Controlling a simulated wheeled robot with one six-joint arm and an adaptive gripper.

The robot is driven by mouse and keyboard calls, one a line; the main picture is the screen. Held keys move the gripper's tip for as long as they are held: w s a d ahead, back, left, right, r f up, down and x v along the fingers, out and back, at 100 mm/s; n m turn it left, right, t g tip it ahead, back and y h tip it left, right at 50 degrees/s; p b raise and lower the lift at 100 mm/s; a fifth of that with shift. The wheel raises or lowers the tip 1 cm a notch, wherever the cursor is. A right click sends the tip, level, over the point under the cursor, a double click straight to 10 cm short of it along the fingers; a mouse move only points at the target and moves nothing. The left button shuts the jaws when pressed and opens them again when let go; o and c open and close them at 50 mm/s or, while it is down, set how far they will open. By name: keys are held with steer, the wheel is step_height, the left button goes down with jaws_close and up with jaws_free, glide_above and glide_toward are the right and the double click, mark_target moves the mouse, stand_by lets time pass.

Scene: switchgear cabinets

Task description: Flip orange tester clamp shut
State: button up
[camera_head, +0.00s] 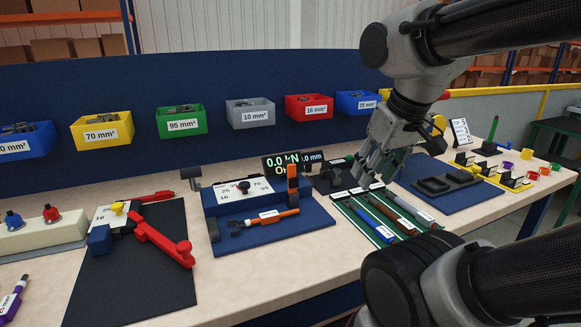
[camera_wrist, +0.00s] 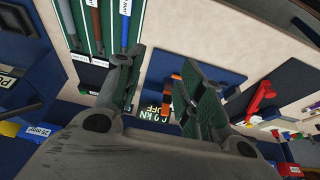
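The orange tester clamp (camera_head: 292,180) stands upright at the right end of the blue tester (camera_head: 236,196), beside its display (camera_head: 281,158). The display reads 0.0 kN, with a second line partly hidden. My gripper (camera_head: 368,174) is to the right of the clamp, above the rack of coloured rods, apart from the clamp. In the wrist view my gripper (camera_wrist: 158,70) is open, its two fingers spread with nothing held. Orange parts (camera_wrist: 167,98) show between the fingers, in the background near the display (camera_wrist: 155,113); the right finger partly covers them.
An orange-handled tool (camera_head: 265,219) lies on the blue mat in front of the tester. A red tool (camera_head: 163,243) lies on a dark mat to the left. The rod rack (camera_head: 384,217) is under my gripper. Labelled bins (camera_head: 181,121) hang on the back panel.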

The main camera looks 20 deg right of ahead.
steer(key=shift+w+a+f, duration=0.1)
steer(key=shift+f, duration=0.2)
steer(key=c, duration=0.3)
steer(key=shift+w+a+f+n+g, duration=0.15)
steer(key=shift+w+a+f+g, duration=0.15)
steer(key=shift+w, duration=0.3)
steer(key=shift+w+a+f+n+g, duration=0.1)
steer(key=shift+w+f+n+g, duration=0.1)
steer(key=shift+w+g, duration=0.3)
jaws_close()
steer(key=r, duration=0.1)
glide_above(295, 164)
steer(key=shift+w+d+r, duration=0.1)
steer(key=shift+w+r, duration=0.05)
steer(key=w, duration=0.3)
steer(key=shift+w+a+r, duration=0.1)
steer(key=shift+a+r, duration=0.2)
steer(key=shift+a, duration=0.05)
steer(key=shift+m+t, duration=0.45)
steer(key=shift+t, duration=0.05)
steer(key=w+r, duration=0.3)
steer(key=shift+w+a+r, duration=0.15)
steer(key=shift+w, duration=0.15)
